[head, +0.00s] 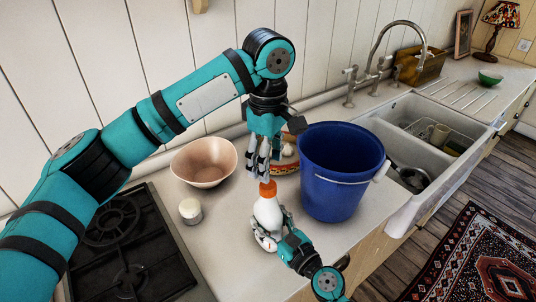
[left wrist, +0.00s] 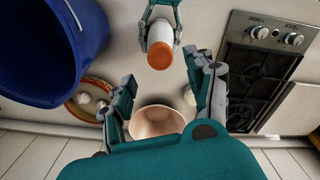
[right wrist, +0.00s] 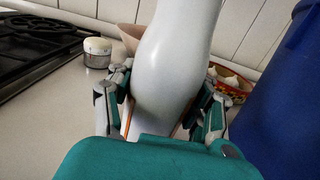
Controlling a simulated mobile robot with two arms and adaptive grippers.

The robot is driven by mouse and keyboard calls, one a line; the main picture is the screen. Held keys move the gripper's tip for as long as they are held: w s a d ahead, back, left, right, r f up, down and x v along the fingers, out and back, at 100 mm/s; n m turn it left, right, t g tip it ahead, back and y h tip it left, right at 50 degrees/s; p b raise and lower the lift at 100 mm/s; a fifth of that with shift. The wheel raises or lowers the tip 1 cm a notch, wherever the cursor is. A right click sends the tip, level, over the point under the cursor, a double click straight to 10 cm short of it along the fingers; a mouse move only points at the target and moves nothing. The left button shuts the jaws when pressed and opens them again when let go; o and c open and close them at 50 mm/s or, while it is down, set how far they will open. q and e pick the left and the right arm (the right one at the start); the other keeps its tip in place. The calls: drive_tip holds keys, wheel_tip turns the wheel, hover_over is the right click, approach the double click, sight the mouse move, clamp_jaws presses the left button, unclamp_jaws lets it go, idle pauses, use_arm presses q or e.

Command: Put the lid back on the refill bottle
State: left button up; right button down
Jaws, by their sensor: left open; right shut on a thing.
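The white refill bottle (head: 267,214) stands about upright at the counter's front, left of the blue bucket. Its orange lid (head: 267,188) sits on its top; whether it is fully seated I cannot tell. My right gripper (head: 268,236) is shut around the bottle's body, which also fills the middle of the right wrist view (right wrist: 175,60). My left gripper (head: 264,176) is open and empty just above the lid. In the left wrist view the orange lid (left wrist: 160,56) lies beyond the two spread fingers (left wrist: 166,75), with the white bottle (left wrist: 160,33) behind it.
The blue bucket (head: 340,175) stands close on the right. A pinkish bowl (head: 204,163), a small white-lidded jar (head: 190,211) and a patterned dish (head: 285,166) with pale items are nearby. The hob (head: 130,262) is at left, the sink (head: 400,145) beyond the bucket.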

use_arm(q)
wheel_tip(320, 180, down, 7)
drive_tip(key=shift+f, duration=0.1)
idle(0.3)
